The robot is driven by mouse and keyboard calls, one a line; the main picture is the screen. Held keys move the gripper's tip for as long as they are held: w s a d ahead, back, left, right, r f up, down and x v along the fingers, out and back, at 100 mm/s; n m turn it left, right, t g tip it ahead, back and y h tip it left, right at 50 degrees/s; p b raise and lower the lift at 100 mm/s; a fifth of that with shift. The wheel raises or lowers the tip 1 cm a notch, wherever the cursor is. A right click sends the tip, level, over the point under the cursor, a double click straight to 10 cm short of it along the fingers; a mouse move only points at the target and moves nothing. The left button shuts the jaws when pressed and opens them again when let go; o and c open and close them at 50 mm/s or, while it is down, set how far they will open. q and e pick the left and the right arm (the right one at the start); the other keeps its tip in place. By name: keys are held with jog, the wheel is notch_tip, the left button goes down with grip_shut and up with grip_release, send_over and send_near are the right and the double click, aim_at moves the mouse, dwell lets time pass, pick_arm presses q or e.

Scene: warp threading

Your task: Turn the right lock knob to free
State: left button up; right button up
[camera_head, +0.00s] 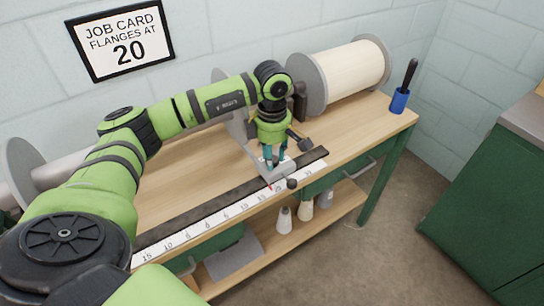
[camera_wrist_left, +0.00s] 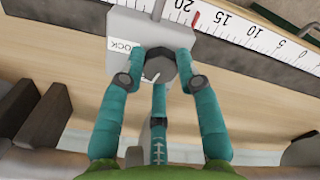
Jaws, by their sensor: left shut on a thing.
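The right lock knob (camera_wrist_left: 160,66) is a dark faceted knob on a light grey sliding block (camera_wrist_left: 125,22). A white label on the block, partly covered, reads LOCK, left of the knob in the wrist view. A red pointer (camera_wrist_left: 195,18) lies beside the 20 mark on the scale in the wrist view. My right gripper is not in view.
The white ruler (camera_head: 230,210) and dark rail (camera_head: 205,218) run along the wooden bench's front. A cream roll (camera_head: 345,72) with grey flanges stands behind. A blue holder (camera_head: 400,101) stands at the far right end. A card (camera_head: 122,40) says flanges at 20.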

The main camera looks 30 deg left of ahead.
pick_arm(q)
jog(key=shift+d+n, duration=0.1)
jog(key=shift+n, duration=1)
jog(key=o, duration=1.1)
jog(key=shift+o, duration=0.2)
jog(key=shift+r, duration=0.1)
notch_tip(320, 180, up, 12)
